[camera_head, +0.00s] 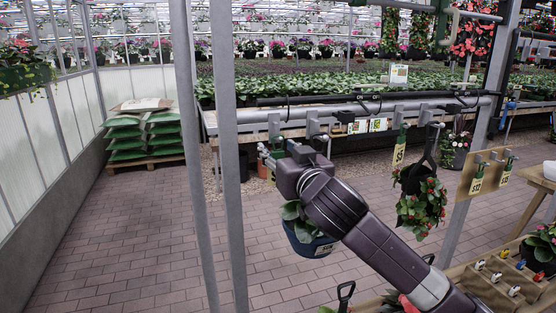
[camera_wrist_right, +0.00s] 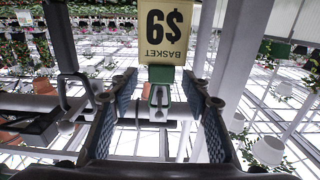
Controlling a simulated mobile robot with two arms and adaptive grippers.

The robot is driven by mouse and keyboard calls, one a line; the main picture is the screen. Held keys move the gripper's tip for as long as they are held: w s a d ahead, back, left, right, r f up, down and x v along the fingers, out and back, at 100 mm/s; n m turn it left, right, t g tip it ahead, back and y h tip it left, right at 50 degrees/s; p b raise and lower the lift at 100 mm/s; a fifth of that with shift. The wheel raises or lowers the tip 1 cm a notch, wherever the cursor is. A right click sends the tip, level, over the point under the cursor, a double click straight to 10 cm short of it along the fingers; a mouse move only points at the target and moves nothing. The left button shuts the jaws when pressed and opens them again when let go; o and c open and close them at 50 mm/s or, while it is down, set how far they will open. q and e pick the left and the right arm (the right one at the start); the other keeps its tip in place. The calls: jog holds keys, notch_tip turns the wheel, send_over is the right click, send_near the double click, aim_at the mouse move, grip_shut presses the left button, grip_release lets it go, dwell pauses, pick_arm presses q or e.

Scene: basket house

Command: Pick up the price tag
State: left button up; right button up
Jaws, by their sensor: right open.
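A yellow price tag (camera_wrist_right: 163,30) with a dollar price and the word BASKET shows in the right wrist view, with a green clip (camera_wrist_right: 160,76) at its lower end. The clip lies between the fingers of my right gripper (camera_wrist_right: 159,88), which are spread apart with a gap on both sides. Another yellow tag (camera_head: 399,154) hangs from the rail further right. My left gripper is not in view.
A grey rail (camera_head: 440,103) with hooks runs across the head view. A hanging flower basket (camera_head: 421,205) and a wooden board with yellow tags (camera_head: 463,196) are at right. Grey posts (camera_head: 226,150) stand left of my right gripper. The brick floor (camera_head: 120,235) at left is clear.

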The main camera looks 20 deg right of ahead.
jog(key=shift+w+a, duration=0.1)
jog(key=shift+w, duration=0.1)
jog(key=c, duration=1)
jog(key=shift+o, duration=0.2)
jog(key=shift+r, duration=0.1)
